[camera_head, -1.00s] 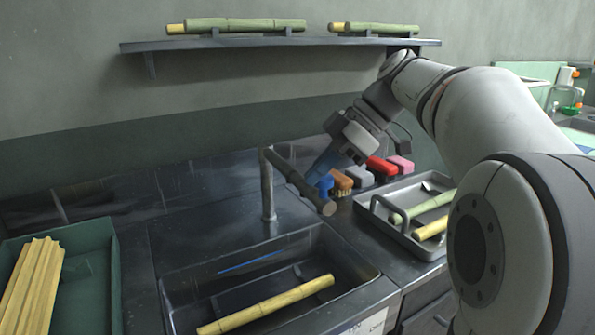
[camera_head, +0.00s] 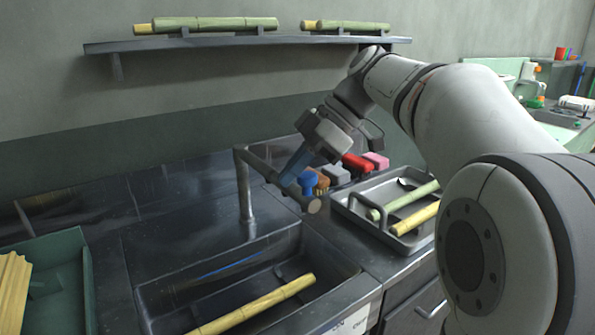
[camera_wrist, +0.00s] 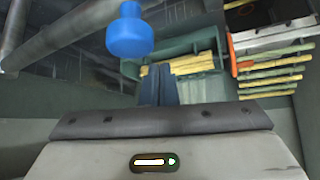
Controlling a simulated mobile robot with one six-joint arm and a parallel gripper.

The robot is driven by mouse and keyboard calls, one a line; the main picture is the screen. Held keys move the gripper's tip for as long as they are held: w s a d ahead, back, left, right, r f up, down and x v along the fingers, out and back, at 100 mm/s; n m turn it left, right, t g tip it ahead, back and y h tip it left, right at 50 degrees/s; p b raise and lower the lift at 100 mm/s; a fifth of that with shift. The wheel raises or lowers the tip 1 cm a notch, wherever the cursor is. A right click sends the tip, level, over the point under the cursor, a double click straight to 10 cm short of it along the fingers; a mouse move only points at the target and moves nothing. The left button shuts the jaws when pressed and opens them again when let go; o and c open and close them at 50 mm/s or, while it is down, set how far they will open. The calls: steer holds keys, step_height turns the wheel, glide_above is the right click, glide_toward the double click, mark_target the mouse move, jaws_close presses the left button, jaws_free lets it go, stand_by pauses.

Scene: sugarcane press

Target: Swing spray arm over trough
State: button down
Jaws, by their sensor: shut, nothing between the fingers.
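The spray arm (camera_head: 276,178) is a grey pipe on an upright post (camera_head: 245,195) behind the sink-like trough (camera_head: 345,287). In the head view it points forward and right, its round end near the trough's right rim. A yellow-green cane (camera_head: 255,305) lies in the trough. My gripper (camera_head: 288,179) has blue fingers angled down just behind the spray arm, overlapping it in the picture; I cannot tell whether they touch. In the wrist view, my gripper (camera_wrist: 158,72) is shut and empty, with the grey pipe (camera_wrist: 75,35) at upper left, apart from the fingers.
A blue-topped item (camera_wrist: 130,35) is close to my fingers. Brushes and blocks, including a red one (camera_head: 356,162), stand behind a grey tray (camera_head: 345,210) of canes. A green bin (camera_head: 75,240) is at left. A shelf (camera_head: 250,42) with canes hangs above.

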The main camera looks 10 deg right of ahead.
steer(key=w+d+r+p, duration=0.1)
steer(key=r, duration=0.1)
steer(key=d+r+p, duration=0.1)
steer(key=r, duration=0.2)
steer(key=w+d+r+p, duration=0.1)
steer(key=r, duration=0.1)
steer(key=shift+w+d+r, duration=0.3)
steer(key=shift+r, duration=0.05)
steer(key=shift+s+m+p, duration=0.15)
steer(key=shift+m+p, duration=0.35)
steer(key=shift+p, duration=0.05)
steer(key=s+d+f+m+t+h+p, duration=0.1)
steer(key=s+d+f+m+h+p, duration=0.1)
steer(key=s+f+m+h+p, duration=0.2)
steer(key=s+d+f+m+t+h+p, duration=0.2)
steer(key=s+f+m+h+p, duration=0.2)
steer(key=s+f+m+p, duration=0.5)
steer(key=s+f+m, duration=0.1)
steer(key=s+m, duration=0.4)
steer(key=shift+d+p, duration=0.35)
steer(key=shift+d, duration=0.05)
steer(key=c, duration=2.2)
jaws_free()
steer(key=shift+f, duration=0.1)
